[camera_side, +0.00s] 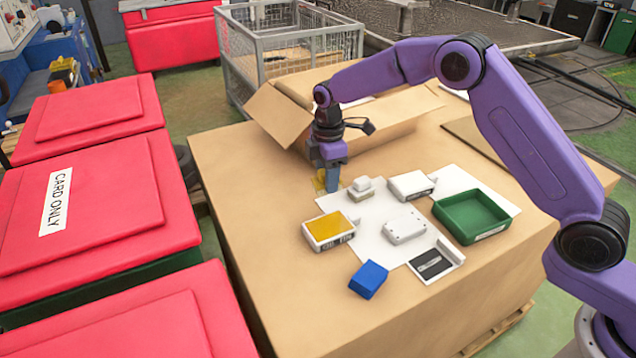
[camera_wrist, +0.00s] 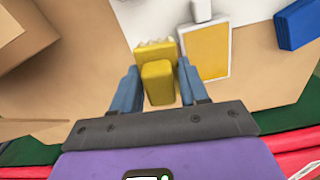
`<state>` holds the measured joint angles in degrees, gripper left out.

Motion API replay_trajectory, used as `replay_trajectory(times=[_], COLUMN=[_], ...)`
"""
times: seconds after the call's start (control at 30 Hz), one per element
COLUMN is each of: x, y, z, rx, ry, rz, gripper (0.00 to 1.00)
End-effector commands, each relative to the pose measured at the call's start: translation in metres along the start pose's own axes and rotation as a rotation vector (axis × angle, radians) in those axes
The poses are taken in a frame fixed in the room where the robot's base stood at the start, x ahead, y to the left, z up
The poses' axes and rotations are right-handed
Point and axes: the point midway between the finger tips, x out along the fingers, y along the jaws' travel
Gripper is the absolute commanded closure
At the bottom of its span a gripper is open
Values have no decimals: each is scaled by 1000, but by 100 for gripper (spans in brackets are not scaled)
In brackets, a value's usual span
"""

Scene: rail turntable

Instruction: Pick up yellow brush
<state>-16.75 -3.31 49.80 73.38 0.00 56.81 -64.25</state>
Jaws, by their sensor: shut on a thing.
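The yellow brush (camera_wrist: 158,82) is between the two blue fingers of my gripper (camera_wrist: 158,88) in the wrist view. Its pale bristles point away from my wrist. In the side view my gripper (camera_side: 328,182) is at the far left part of the cardboard top, pointing down, and a bit of the yellow brush (camera_side: 319,181) shows beside the fingers. My gripper is shut on the brush. I cannot tell whether the brush touches the surface, as the fingers hide part of it.
Near my gripper are a white box with a yellow top (camera_side: 329,228), a small white block (camera_side: 361,188) and white devices (camera_side: 404,226). A green tray (camera_side: 471,214) is at the right and a blue block (camera_side: 368,279) in front. An open cardboard box (camera_side: 283,113) stands behind.

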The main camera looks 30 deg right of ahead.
Motion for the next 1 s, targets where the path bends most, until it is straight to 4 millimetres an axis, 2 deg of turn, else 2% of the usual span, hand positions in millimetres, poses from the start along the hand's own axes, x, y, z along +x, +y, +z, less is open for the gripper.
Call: replay_trajectory(times=[0.03,0.1,0.5,0.73,1.0], x=[-11,-21,-46,-54,-56], y=[-7,-17,-73,-90,-94], z=[4,8,34,42,44], rx=[1,1,0,1,1], ry=[1,1,1,0,0], rz=[2,1,1,1,0], gripper=[87,87,87,87,87])
